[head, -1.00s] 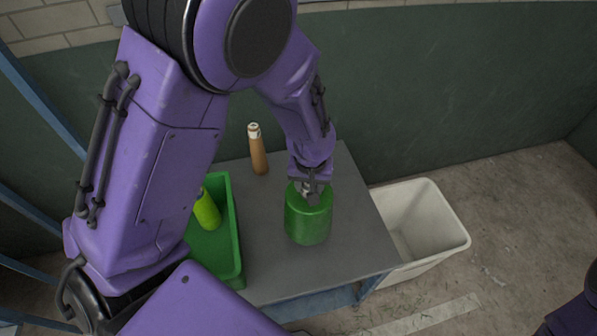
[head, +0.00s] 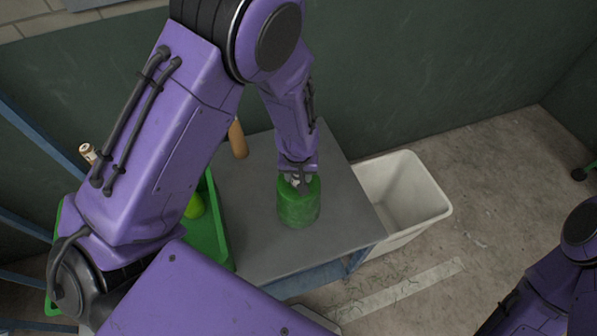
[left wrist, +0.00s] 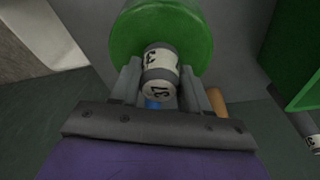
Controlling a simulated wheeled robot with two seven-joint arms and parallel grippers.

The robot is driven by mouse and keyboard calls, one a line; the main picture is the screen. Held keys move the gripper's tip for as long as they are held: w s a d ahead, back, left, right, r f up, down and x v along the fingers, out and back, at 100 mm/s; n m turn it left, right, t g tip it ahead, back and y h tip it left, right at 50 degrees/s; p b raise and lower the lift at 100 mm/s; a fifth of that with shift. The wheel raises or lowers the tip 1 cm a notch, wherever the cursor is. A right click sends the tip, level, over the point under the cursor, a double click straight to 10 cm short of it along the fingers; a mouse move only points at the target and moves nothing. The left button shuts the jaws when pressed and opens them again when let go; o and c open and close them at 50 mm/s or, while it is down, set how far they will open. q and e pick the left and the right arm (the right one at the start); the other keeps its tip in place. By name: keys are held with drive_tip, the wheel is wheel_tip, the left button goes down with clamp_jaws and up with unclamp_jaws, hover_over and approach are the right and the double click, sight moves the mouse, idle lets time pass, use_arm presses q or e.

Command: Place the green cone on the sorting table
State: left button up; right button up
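The green cone (head: 298,207), a squat, nearly cylindrical green body, is over the grey sorting table (head: 262,250) near its middle. It looks upright and seems to rest on the top, though I cannot see its underside. My left gripper (head: 297,180) is above it, pointing down. In the left wrist view the green body (left wrist: 195,35) has a pale, dark-banded knob marked 37 (left wrist: 160,80). My left fingers (left wrist: 162,85) lie close along both sides of that knob and appear shut on it. My right arm shows at the lower right; its gripper is out of view.
A green tray (head: 219,232) holding a lime-green piece (head: 195,206) is on the table's left, partly behind my arm. A brown peg (head: 238,141) stands at the back. A white bin (head: 436,207) stands right of the table. The table's front is clear.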

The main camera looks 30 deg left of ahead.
use_arm(q)
drive_tip(key=o, duration=0.4)
drive_tip(key=shift+d, duration=0.1)
drive_tip(key=shift+c, duration=0.2)
wheel_tip(320, 180, up, 12)
drive_tip(key=s+b, duration=0.1)
drive_tip(key=shift+s+d+b, duration=0.35)
